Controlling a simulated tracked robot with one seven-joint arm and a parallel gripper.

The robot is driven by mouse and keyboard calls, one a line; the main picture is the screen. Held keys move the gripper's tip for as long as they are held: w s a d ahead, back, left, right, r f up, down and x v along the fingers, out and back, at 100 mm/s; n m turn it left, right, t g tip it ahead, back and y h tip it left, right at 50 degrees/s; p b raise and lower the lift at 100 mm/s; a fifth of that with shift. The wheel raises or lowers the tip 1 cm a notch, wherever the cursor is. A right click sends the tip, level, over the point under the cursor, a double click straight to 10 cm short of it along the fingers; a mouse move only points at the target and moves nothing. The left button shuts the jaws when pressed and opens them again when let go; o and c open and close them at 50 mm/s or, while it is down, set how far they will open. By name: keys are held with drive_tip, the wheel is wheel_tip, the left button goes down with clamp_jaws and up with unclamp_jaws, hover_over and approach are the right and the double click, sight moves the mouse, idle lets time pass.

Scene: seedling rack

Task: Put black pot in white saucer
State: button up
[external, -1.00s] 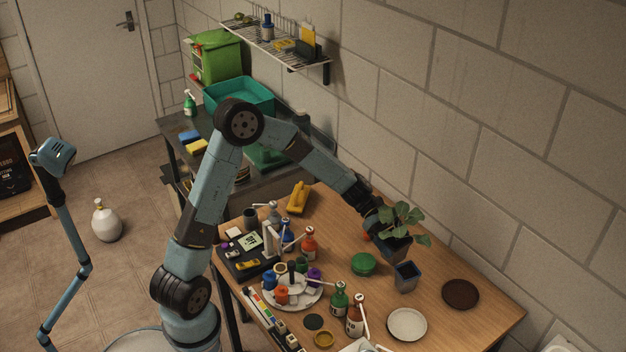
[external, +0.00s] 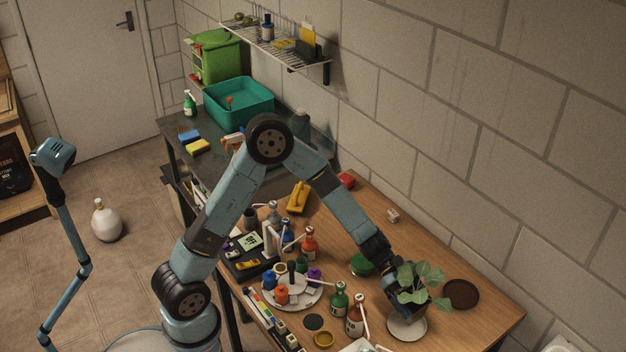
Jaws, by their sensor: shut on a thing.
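The black pot (external: 413,307) with a leafy green plant (external: 424,281) is at the right of the table. My gripper (external: 402,291) is shut on it from the upper left, and leaves and pot partly hide the fingers. The white saucer (external: 405,333) shows below the pot, and the pot covers its upper part. I cannot tell whether the pot touches the saucer or hangs just above it.
A brown saucer (external: 461,294) lies to the right. A green round object (external: 362,264) is partly behind my arm. Green (external: 339,300) and brown (external: 355,316) bottles stand left of the white saucer. The table's right corner is clear.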

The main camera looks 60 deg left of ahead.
sight(416, 321)
drive_tip(key=shift+f, duration=2.75)
drive_tip(key=shift+f, duration=0.1)
drive_tip(key=o, duration=1.1)
drive_tip(key=v, duration=1.2)
